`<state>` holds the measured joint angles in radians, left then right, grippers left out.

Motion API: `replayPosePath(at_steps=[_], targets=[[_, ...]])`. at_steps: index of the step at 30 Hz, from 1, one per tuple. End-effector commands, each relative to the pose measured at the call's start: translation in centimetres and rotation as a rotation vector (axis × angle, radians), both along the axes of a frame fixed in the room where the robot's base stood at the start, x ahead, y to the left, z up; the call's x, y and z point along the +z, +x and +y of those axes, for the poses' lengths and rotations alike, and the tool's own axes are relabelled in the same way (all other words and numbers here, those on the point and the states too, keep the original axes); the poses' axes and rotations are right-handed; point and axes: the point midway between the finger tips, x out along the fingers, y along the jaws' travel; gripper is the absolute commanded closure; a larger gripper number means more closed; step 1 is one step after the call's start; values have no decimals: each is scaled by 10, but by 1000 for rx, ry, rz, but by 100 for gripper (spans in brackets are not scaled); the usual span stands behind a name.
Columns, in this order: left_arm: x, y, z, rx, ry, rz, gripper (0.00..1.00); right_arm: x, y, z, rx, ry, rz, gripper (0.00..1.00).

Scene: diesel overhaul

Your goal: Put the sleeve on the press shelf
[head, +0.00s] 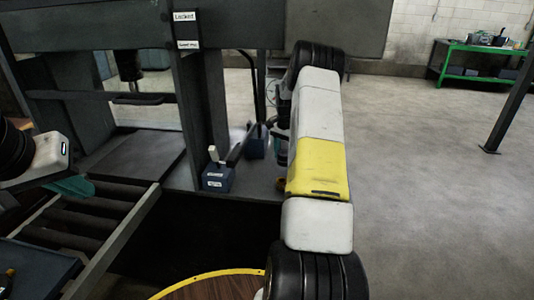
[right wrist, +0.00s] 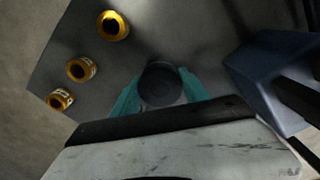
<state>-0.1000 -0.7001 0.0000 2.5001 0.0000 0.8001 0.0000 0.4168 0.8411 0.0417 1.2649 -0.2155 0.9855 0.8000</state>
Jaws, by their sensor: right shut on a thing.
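My right gripper (right wrist: 160,88) has its teal fingers on both sides of a dark grey round piece (right wrist: 161,84), which looks like the sleeve. A grey shelf surface (right wrist: 205,30) lies behind it; I cannot tell whether the sleeve touches it. In the head view this grey shelf (head: 262,178) adjoins the dark press frame (head: 200,100), and my right arm hides the right gripper and the sleeve. My left gripper (head: 70,187) shows as a bit of teal at the left, above the rollers; its opening cannot be made out.
Several gold rings, one here (right wrist: 113,25), stand in a row near the shelf's left edge in the wrist view. A blue box (right wrist: 270,75) is close on the right. Blue lever boxes (head: 218,178) stand beside the press. A roller track (head: 95,218) lies left.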

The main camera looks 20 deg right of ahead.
Motion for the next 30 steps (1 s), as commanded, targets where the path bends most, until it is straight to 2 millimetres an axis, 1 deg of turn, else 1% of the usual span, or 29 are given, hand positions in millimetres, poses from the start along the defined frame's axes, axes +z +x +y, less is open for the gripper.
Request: replayPosePath(at_steps=[1,3,8,15,16,26,27,30], targets=[[0,0,0,0,0,0,100,-1,7,-5,0,0,-2,100],[0,0,0,0,0,0,100,-1,12,-9,0,0,-2,100],[0,0,0,0,0,0,100,-4,16,-12,1,0,-1,100],[0,0,0,0,0,0,100,-34,15,-12,2,1,0,100],[0,0,0,0,0,0,100,-36,15,-12,2,1,0,100],[0,0,0,0,0,0,100,-39,15,-12,2,0,-1,100],[0,0,0,0,0,0,100,-39,15,-12,1,0,0,44],[0,0,0,0,0,0,100,-39,15,-12,1,0,0,26]])
